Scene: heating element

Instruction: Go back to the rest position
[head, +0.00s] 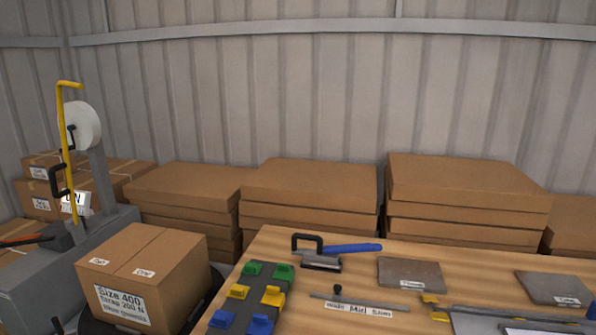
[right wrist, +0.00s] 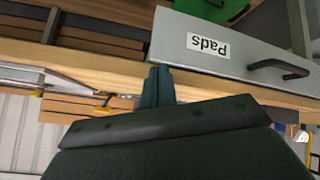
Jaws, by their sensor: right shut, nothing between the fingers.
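My right gripper (right wrist: 158,78) shows in the right wrist view, its fingers together with nothing between them. A grey drawer front (right wrist: 215,60) with a "Pads" label and a black handle is beyond the fingertips; I cannot tell whether they touch the wooden edge behind them. Neither gripper shows in the head view. My left gripper is not in view.
A wooden worktable (head: 285,245) carries green, yellow and blue clamps on a dark strip (head: 247,297), a blue-handled tool (head: 340,250) and grey plates (head: 410,273). A labelled cardboard box (head: 145,275) stands left, near a strapping machine (head: 95,230). Stacked cartons (head: 310,190) line the wall.

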